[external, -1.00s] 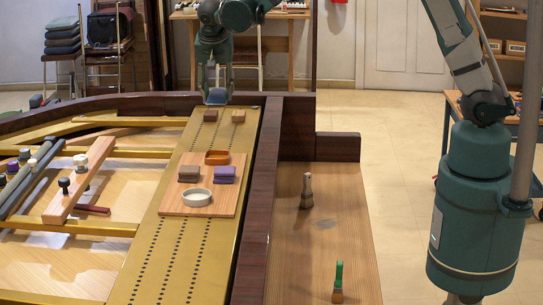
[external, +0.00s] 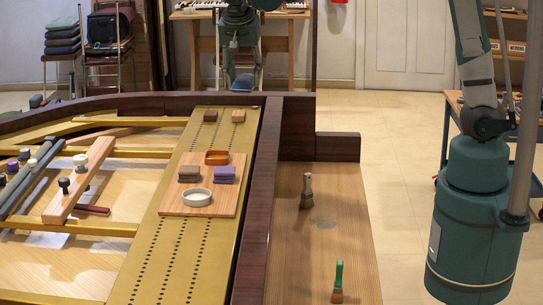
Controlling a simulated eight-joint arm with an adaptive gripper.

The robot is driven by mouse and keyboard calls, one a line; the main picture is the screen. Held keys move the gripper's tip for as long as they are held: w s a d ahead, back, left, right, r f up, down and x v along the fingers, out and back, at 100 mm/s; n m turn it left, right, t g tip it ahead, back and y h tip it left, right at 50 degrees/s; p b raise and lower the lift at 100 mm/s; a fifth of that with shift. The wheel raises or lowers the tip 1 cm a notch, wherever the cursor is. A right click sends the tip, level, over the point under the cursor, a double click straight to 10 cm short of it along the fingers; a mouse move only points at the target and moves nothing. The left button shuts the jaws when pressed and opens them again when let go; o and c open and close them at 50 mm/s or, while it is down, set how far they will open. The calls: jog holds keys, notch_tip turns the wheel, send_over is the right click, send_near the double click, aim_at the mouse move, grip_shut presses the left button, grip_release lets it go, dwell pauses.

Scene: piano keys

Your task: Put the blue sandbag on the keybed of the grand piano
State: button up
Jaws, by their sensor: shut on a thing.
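The blue sandbag (external: 243,84) is held up in my gripper (external: 243,79), at the top of the external view. My gripper is shut on it. Both show above the far rim of the piano, near the far end of the gold plate. The keybed (external: 345,265) is the light wooden shelf at the right side of the piano, lower right of my gripper. The sandbag is apart from the keybed. My fingertips are small and partly merged with the bag in the picture.
A dark wooden rail (external: 258,215) borders the keybed.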

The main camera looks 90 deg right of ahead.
jog(key=s+a+f+m+b, duration=0.1)
jog(key=s+a+b, duration=0.3)
jog(key=s, duration=0.5)
jog(key=s+a+f+m+g+b, duration=0.1)
jog(key=s+a+b, duration=0.1)
jog(key=s+a, duration=0.55)
jog(key=s+a+f+m+b, duration=0.1)
jog(key=s+a+b, duration=0.2)
jog(key=s, duration=0.7)
notch_tip(320, 180, down, 26)
jog(key=shift+a, duration=0.2)
jog(key=shift+s+f, duration=0.1)
jog(key=shift+f+b, duration=1.2)
jog(key=shift+f, duration=1.6)
jog(key=shift+f+b, duration=0.8)
jog(key=shift+f, duration=1.3)
jog(key=shift+f, duration=0.15)
